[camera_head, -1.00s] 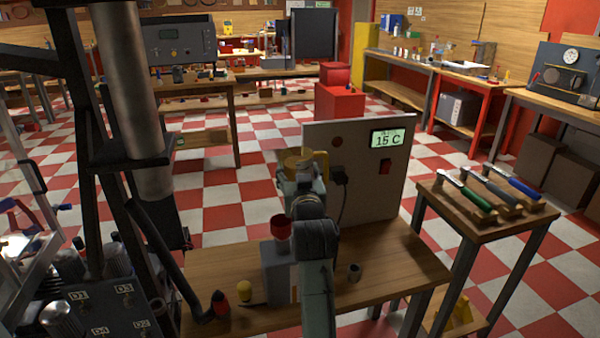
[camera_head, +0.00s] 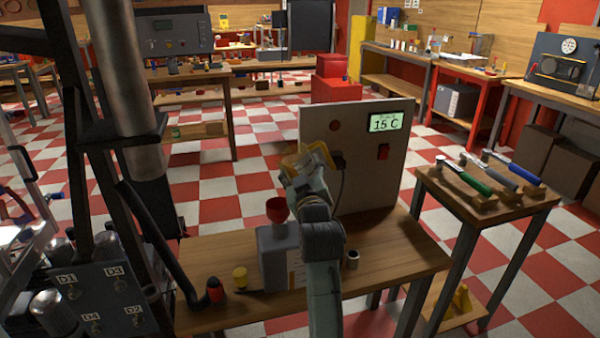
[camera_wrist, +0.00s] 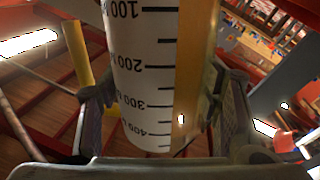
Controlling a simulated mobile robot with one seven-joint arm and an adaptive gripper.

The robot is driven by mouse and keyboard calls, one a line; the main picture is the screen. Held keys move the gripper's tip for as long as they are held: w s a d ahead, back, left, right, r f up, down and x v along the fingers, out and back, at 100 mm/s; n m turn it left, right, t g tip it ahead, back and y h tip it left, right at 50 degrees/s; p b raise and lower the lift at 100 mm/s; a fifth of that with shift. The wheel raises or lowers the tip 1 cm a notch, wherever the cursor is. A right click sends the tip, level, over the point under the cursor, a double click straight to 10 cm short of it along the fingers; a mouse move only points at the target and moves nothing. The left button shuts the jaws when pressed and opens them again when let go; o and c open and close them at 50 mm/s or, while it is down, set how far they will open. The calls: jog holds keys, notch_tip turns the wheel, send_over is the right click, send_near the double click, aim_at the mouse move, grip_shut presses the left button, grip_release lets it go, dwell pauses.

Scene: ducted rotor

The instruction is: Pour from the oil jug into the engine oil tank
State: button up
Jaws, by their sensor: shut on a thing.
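The oil jug shows in the wrist view as a white body with a black graduated scale (camera_wrist: 147,75) and a yellow side. In the head view its yellow part (camera_head: 318,152) sits tilted above the wooden bench, in front of the grey panel. My gripper (camera_wrist: 160,108) is shut on the jug, one finger on each side. In the head view my arm hides much of the jug and the gripper. The engine oil tank seems to be the grey box (camera_head: 274,262) with a red funnel (camera_head: 277,210) on top, left of my forearm and below the jug. No stream of oil is visible.
The grey panel (camera_head: 352,160) with a "15 C" display stands behind my gripper. A yellow-topped item (camera_head: 240,278), a red-and-black item (camera_head: 215,290) and a small cup (camera_head: 352,259) stand on the bench. A side table with several tools (camera_head: 490,190) is at right.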

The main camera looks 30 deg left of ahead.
jog(key=shift+w+d+f+n+b, duration=0.1)
jog(key=shift+f+n+b, duration=0.3)
jog(key=shift+b, duration=0.15)
jog(key=shift+r, duration=0.25)
jog(key=shift+f+n+b, duration=0.3)
jog(key=shift+n+b, duration=0.05)
jog(key=shift+n, duration=0.15)
jog(key=shift+f, duration=0.15)
dwell(1.6)
jog(key=shift+f+n+b, duration=0.2)
jog(key=shift+n+b, duration=0.2)
jog(key=shift+b, duration=0.15)
jog(key=shift+w, duration=0.1)
jog(key=shift+d+f+n+y+b, duration=0.1)
jog(key=shift+n+y+b, duration=0.2)
dwell(2.2)
jog(key=shift+f+n+b, duration=0.15)
jog(key=shift+n+b, duration=0.25)
